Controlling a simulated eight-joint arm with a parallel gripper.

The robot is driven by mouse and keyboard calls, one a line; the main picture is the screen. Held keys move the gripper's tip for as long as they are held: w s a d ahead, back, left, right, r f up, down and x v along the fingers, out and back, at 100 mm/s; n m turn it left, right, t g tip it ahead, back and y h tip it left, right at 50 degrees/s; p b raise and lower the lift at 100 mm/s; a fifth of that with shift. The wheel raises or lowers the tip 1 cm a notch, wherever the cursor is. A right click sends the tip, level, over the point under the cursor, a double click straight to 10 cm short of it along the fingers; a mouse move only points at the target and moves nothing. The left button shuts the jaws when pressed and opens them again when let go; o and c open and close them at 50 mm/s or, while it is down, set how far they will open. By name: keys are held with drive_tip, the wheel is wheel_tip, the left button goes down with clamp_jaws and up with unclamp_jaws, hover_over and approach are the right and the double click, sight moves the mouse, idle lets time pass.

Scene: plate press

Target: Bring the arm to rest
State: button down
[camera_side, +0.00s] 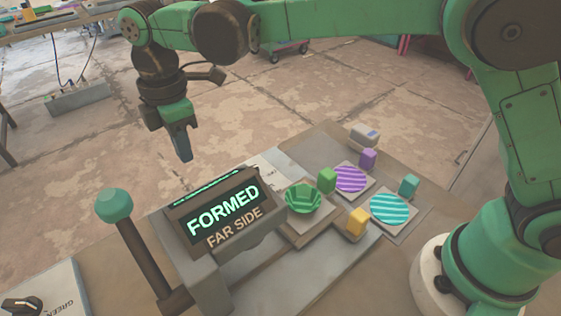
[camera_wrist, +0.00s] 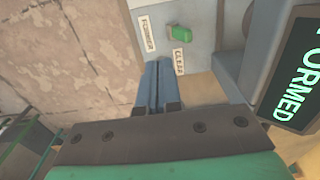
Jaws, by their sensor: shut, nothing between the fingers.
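My gripper (camera_side: 184,157) hangs in the air, fingers down, above and behind the press display (camera_side: 222,212) in the side view. Its fingers are shut with nothing between them; they also show closed together in the wrist view (camera_wrist: 158,72). The display reads "FORMED" and "FAR SIDE"; part of it shows in the wrist view (camera_wrist: 296,80). A green ribbed dish (camera_side: 303,198) sits on a square pad beside the display. My gripper is apart from the dish and the press.
A lever with a green ball knob (camera_side: 114,205) stands left of the display. A purple striped plate (camera_side: 350,179) and a cyan striped plate (camera_side: 389,209) lie to the right, among small coloured blocks. A green switch (camera_wrist: 180,34) with labels shows in the wrist view.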

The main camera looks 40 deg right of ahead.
drive_tip(key=s+d+m+t, duration=0.2)
drive_tip(key=s+d+m, duration=0.1)
drive_tip(key=d+m, duration=0.3)
drive_tip(key=s+d+m+t, duration=0.2)
drive_tip(key=s+d+m, duration=0.2)
drive_tip(key=d+m, duration=0.2)
drive_tip(key=s+d+r+m+t, duration=0.1)
drive_tip(key=s+d+m+t, duration=0.2)
drive_tip(key=d+m, duration=0.3)
drive_tip(key=s+d, duration=0.1)
drive_tip(key=d, duration=0.2)
drive_tip(key=shift+s, duration=0.25)
